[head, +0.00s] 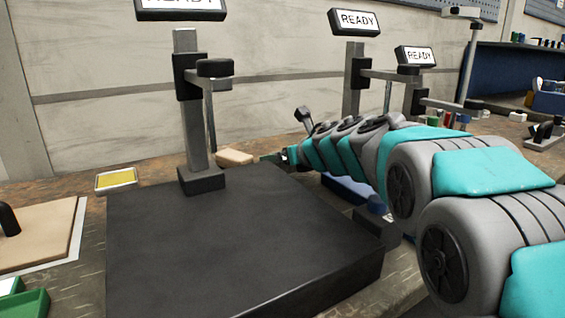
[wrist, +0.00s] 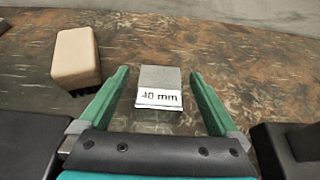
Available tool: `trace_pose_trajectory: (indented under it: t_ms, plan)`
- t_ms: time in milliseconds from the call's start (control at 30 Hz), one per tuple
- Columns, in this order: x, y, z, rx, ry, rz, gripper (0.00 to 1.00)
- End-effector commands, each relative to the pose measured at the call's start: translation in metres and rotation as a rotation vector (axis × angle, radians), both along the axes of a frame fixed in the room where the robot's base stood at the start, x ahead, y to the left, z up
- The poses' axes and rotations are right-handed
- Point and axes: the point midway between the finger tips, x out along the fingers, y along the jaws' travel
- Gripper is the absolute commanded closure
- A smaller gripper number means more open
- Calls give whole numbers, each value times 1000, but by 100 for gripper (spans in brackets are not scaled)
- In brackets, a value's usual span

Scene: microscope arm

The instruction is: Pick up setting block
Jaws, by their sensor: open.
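The setting block (wrist: 159,82) is a small grey block with a white label reading "40 mm" on its near face. In the wrist view it rests on the worn brown bench, between and a little beyond the middle of my fingers. My gripper (wrist: 160,88) is open, with one green finger on each side of the block and a visible gap on both sides. In the head view my gripper (head: 272,158) shows only in part at the end of my arm, behind the dark plate. The block cannot be made out there.
A tan brush-like block (wrist: 76,57) lies left of my left finger; it also shows in the head view (head: 234,157). A large dark surface plate (head: 235,240) with a post and arm stands in front. Further stands with "READY" displays (head: 354,22) rise behind my arm.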

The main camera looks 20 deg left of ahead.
Motion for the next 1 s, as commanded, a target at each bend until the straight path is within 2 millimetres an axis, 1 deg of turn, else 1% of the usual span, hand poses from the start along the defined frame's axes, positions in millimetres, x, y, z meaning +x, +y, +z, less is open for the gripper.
trace_pose_trajectory:
  t_ms: [33,67,867,900,1000]
  plan:
    - [0,0,0,0,0,0,5]
    - [0,0,0,0,0,0,8]
    - [0,0,1,1,-1,-1,98]
    - [0,0,1,1,-1,-1,100]
    - [0,0,1,1,-1,-1,100]
